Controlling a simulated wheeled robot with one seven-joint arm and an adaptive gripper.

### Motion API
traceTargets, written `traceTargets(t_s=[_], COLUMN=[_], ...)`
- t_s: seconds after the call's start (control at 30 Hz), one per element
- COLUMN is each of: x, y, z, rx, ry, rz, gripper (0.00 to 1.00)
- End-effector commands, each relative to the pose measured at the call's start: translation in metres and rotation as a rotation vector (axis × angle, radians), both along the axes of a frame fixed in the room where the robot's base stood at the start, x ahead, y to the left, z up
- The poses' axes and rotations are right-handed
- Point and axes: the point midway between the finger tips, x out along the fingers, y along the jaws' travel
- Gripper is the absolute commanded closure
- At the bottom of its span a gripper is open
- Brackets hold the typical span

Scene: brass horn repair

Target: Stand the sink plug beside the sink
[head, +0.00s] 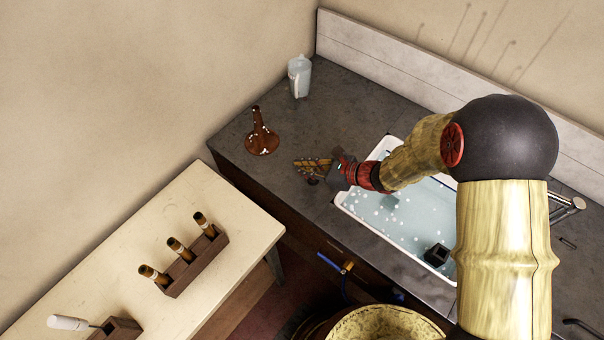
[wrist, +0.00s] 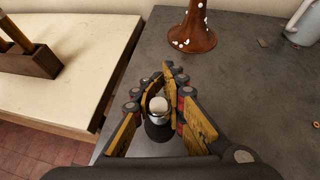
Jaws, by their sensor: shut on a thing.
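My gripper (head: 305,167) is over the dark counter (head: 275,185), to the left of the white sink (head: 342,200). In the wrist view my gripper (wrist: 162,85) is shut on the sink plug (wrist: 159,104), whose pale rounded top shows between the yellow-and-black fingers. A dark round shape below that top looks like its base or its shadow. In the head view the fingers mostly hide the plug, with a dark patch just under them. I cannot tell whether it touches the counter. The sink holds water with white suds and a dark block (head: 436,254).
A brown bell-shaped horn part (head: 262,138) stands on the counter beyond my gripper, with a clear jug (head: 300,76) farther back. A cream table (head: 225,265) at lower left carries a wooden rack (head: 196,264) of handled tools. The counter around my gripper is mostly clear.

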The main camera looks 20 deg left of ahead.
Motion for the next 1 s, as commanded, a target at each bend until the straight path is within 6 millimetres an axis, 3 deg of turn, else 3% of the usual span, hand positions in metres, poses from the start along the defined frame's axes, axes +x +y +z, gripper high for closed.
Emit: traceTargets(t_s=[0.3, 0.7, 0.73, 1.0], x=[0.004, 0.004, 0.004, 0.004], y=[0.003, 0.003, 0.002, 0.003], z=[-0.036, -0.04, -0.039, -0.039], rx=[-0.001, 0.0, 0.0, 0.0], ry=[0.002, 0.0, 0.0, 0.0], rz=[0.0, 0.0, 0.0, 0.0], gripper=[1.0, 1.0, 0.87, 0.72])
